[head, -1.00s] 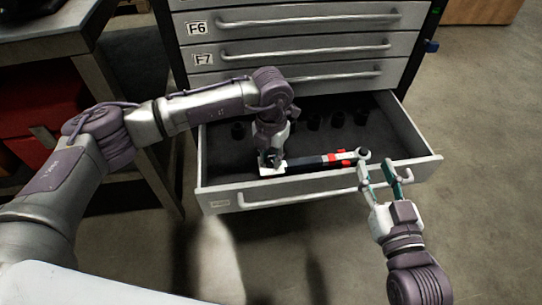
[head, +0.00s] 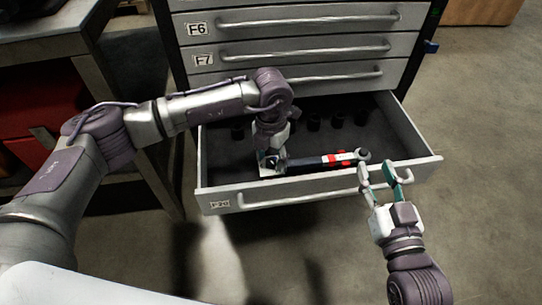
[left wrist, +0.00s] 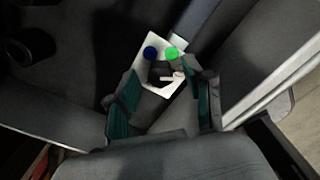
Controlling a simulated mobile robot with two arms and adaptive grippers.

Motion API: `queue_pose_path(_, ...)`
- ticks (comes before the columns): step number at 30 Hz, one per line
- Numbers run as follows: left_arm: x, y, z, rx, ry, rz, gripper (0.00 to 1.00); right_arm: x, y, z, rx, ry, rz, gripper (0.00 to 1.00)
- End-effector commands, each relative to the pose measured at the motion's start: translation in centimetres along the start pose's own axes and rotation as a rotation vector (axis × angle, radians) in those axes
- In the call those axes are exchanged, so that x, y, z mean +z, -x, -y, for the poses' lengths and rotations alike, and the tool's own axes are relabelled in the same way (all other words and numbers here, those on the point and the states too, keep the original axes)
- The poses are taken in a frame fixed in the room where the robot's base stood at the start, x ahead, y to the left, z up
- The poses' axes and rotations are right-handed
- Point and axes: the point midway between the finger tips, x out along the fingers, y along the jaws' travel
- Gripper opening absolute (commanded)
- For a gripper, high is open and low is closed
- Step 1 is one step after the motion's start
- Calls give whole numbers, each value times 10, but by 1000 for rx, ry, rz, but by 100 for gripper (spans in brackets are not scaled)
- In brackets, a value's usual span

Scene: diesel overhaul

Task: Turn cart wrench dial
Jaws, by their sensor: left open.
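The wrench (head: 305,164) lies across the open drawer, with a black handle, red bands and a silver head at its right end. At its left end is a white plate, seen in the left wrist view (left wrist: 150,47), with a blue dot, a green dot and a dark dial (left wrist: 160,73) with a pale pointer. My left gripper (head: 270,160) points down over this end. In the left wrist view its teal fingers (left wrist: 164,100) are apart, one on each side of the dial; contact is unclear. My right gripper (head: 381,172) is open at the right end of the drawer handle, near the wrench head.
The open drawer (head: 425,163) has a dark floor with several black sockets (head: 337,119) along the back. Its long handle (head: 290,200) runs along the front. Closed drawers (head: 300,40) rise behind. A workbench (head: 60,30) stands at the left. Floor at the right is clear.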

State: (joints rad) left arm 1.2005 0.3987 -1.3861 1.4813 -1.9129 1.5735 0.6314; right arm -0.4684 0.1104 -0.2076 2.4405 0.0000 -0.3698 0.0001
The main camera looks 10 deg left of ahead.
Motion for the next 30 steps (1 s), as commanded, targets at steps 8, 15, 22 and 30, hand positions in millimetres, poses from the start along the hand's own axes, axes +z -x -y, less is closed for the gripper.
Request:
queue_pose_path(8, 1, 20, 0, 0, 0, 3, 52, 1, 0, 0, 1, 0, 4, 40)
queue_pose_path(15, 1, 72, 0, 1, -1, 4, 52, 0, 0, 0, 0, 0, 0, 40)
queue_pose_path(22, 0, 109, 0, 1, 0, 1, 52, 0, 0, 0, 0, 0, -1, 40)
queue_pose_path(30, 0, 120, 0, 0, 0, 0, 52, 0, 0, 0, 0, 0, -1, 40)
